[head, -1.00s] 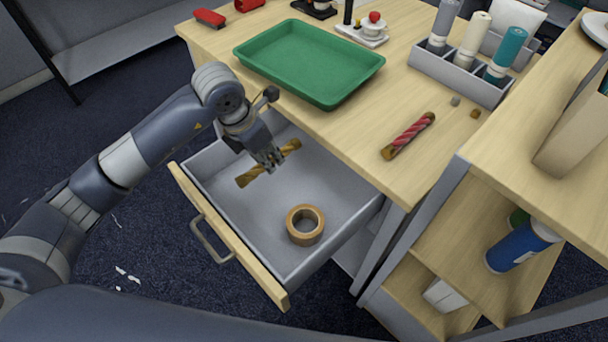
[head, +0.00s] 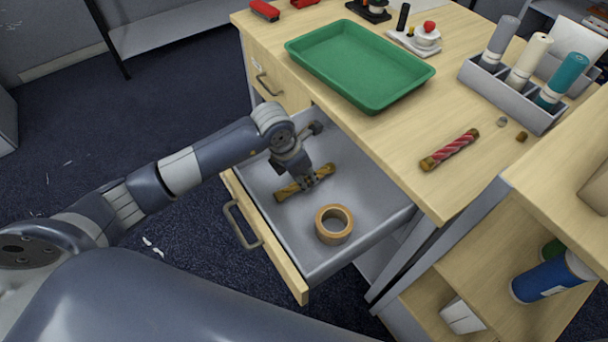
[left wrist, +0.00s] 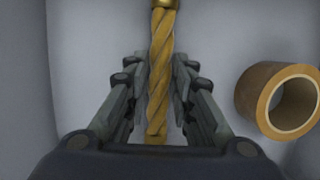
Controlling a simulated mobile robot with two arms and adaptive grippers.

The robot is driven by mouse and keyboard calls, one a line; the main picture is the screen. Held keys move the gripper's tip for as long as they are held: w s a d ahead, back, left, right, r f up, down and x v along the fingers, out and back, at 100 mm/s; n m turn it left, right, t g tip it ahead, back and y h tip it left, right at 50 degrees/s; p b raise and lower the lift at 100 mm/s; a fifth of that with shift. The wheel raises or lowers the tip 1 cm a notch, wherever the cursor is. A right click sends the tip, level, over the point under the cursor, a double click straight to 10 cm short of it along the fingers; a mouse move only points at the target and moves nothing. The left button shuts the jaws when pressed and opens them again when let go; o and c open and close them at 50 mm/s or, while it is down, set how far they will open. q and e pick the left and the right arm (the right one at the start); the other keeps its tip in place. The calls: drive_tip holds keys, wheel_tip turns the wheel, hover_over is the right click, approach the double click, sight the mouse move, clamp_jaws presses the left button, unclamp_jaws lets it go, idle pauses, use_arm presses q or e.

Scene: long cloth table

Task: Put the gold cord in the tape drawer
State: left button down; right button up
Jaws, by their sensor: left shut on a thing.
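The gold cord (head: 290,189) is a twisted gold rod with capped ends, inside the open tape drawer (head: 265,240). My left gripper (head: 309,180) is shut on its middle, pointing down into the drawer. In the left wrist view the cord (left wrist: 162,50) runs lengthwise between the two fingers (left wrist: 161,85). The cord is low, close to the drawer floor; I cannot tell if it touches. A brown tape roll (head: 333,238) lies on the drawer floor to the right of the cord, apart from it; it also shows in the left wrist view (left wrist: 256,88). My right gripper is not in view.
A green tray (head: 360,65) and a red cord (head: 450,150) lie on the tabletop above the drawer. Another drawer (head: 270,85), closed, is at the left. The shelf unit (head: 550,170) stands at the lower right.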

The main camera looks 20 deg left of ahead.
use_arm(q)
drive_tip(key=c, duration=1.4)
unclamp_jaws()
drive_tip(key=shift+o, duration=0.2)
drive_tip(key=v, duration=1.2)
